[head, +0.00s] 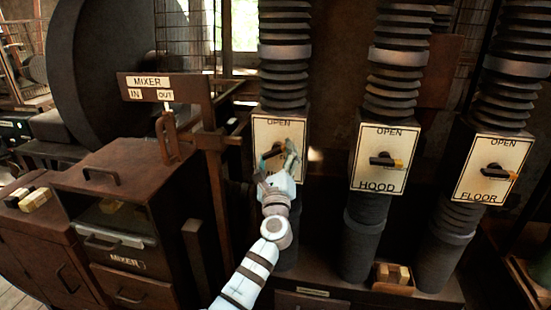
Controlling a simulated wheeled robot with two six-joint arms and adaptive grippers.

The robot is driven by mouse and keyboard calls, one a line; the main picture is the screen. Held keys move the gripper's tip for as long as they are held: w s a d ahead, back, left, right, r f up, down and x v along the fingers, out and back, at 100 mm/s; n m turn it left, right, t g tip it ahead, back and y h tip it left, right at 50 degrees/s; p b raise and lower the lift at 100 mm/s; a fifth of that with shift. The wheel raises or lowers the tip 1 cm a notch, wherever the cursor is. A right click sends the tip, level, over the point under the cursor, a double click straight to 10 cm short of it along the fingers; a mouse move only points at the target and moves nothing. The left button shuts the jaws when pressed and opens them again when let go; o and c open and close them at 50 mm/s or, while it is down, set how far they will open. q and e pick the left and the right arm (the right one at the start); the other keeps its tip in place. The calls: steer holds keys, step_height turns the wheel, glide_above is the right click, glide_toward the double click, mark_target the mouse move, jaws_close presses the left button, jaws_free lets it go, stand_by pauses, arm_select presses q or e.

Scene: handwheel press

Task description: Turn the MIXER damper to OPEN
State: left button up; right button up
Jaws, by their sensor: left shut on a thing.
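The leftmost damper plate (262,133) is cream, set on a black ribbed duct, with OPEN at its top. Its lower label is hidden behind my gripper, so MIXER cannot be read on it. My left gripper (280,156) is at the middle of this plate, shut on the damper handle (271,153). Only a dark part of the handle shows at the left of the jaws; its exact angle is hard to tell. My right gripper is not in view.
To the right stand the HOOD damper (367,141) and the FLOOR damper (470,170), their yellow-tipped handles pointing right. At left, a MIXER IN/OUT sign (148,81) is on a bracket above a brown cabinet (130,165). A small box of blocks (394,276) sits low at right.

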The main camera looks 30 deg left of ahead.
arm_select(q)
steer(key=n+g, duration=0.1)
steer(key=n, duration=0.2)
steer(key=n+g+y, duration=0.1)
steer(key=n+g, duration=0.1)
steer(key=n, duration=0.2)
steer(key=shift+d+r, duration=0.1)
steer(key=shift+r, duration=0.05)
steer(key=n+g+p, duration=0.1)
steer(key=n, duration=0.2)
steer(key=shift+r+n+p, duration=0.1)
steer(key=shift+n+p, duration=0.2)
steer(key=shift+p, duration=0.05)
steer(key=shift+n+g+p, duration=0.55)
steer(key=shift+n+g, duration=0.05)
steer(key=shift+n, duration=0.7)
steer(key=o, duration=1.2)
steer(key=shift+c, duration=0.2)
